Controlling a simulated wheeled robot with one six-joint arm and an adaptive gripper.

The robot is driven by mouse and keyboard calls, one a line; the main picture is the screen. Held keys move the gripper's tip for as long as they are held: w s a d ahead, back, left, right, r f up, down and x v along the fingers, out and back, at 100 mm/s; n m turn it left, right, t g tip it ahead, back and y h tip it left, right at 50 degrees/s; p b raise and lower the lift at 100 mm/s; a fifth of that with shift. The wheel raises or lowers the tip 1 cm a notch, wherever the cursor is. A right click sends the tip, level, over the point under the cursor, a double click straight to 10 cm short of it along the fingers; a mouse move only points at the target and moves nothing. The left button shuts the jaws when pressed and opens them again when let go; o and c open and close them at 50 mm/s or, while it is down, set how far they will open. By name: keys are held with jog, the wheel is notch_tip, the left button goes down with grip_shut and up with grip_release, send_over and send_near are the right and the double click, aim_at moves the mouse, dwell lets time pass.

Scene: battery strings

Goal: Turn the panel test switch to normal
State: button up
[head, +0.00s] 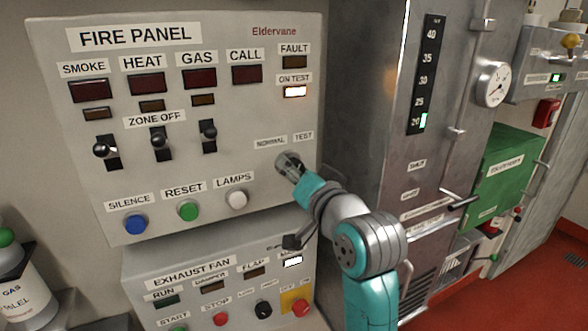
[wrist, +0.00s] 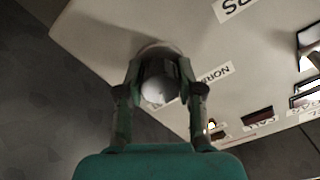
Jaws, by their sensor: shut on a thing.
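The fire panel (head: 60,150) fills the left of the head view. Its test switch sits under the NORMAL label (head: 270,143) and the TEST label (head: 303,136). My gripper (head: 290,164) is at the switch and mostly hides it there. In the wrist view the switch knob (wrist: 158,90) shows as a rounded grey shape between my two fingers, which are shut on it. Which way the switch points cannot be told. The ON TEST lamp (head: 294,91) is lit white.
Zone-off toggles (head: 158,140) and the white lamps button (head: 237,199) lie left of my gripper. The exhaust fan panel (head: 140,262) is below. A tall metal cabinet (head: 375,110) stands close on the right. A gas bottle (head: 22,270) is at the lower left.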

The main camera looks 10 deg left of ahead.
jog(key=n, duration=1.3)
jog(key=shift+n, duration=0.3)
dwell(0.4)
jog(key=o, duration=1.2)
jog(key=shift+c, duration=0.2)
jog(key=v, duration=1.2)
